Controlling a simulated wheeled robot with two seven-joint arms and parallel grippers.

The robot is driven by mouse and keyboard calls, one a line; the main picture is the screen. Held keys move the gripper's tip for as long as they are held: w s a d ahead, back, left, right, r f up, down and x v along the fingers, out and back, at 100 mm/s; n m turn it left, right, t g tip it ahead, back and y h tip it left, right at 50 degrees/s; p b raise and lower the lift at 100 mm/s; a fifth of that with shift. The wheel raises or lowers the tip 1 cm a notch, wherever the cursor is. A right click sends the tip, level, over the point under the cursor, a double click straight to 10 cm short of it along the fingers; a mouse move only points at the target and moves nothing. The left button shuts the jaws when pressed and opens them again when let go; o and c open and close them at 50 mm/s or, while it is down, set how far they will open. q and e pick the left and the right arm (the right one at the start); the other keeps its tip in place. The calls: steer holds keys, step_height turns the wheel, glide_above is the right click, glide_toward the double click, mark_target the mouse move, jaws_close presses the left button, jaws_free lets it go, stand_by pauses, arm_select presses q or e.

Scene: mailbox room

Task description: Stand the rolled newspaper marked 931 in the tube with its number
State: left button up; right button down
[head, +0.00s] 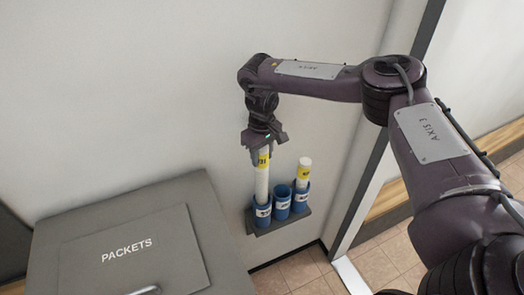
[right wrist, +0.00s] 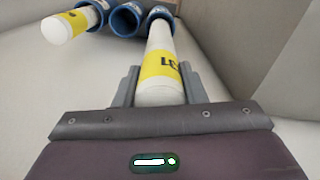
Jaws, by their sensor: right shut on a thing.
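My right gripper (head: 261,152) is shut on the upper end of a white rolled newspaper (head: 262,185) with a yellow band. In the right wrist view the newspaper (right wrist: 161,78) sits between the fingers; its band marking is partly readable and seems to end in 31. The newspaper is about upright, its lower end at the mouth of the left blue tube (head: 263,217). The wrist view shows that end inside the tube's rim (right wrist: 161,13); how deep is hidden. The tube labels are too small to read surely. My left gripper is not in view.
The middle blue tube (head: 281,204) looks empty. Another yellow-banded roll (head: 304,168) stands in the right blue tube (head: 301,194). The tubes share a dark wall shelf (head: 286,226). A grey PACKETS box (head: 190,225) stands at left, and a doorway frame at right.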

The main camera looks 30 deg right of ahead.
mark_target(262, 172)
steer(key=shift+f+b, duration=1.8)
steer(key=shift+f, duration=2.05)
steer(key=c, duration=0.8)
jaws_free()
steer(key=shift+r, duration=0.1)
steer(key=shift+r+b, duration=0.3)
step_height(262, 172, up, 6)
steer(key=shift+f+b, duration=0.1)
steer(key=shift+b, duration=0.45)
steer(key=shift+r, duration=0.7)
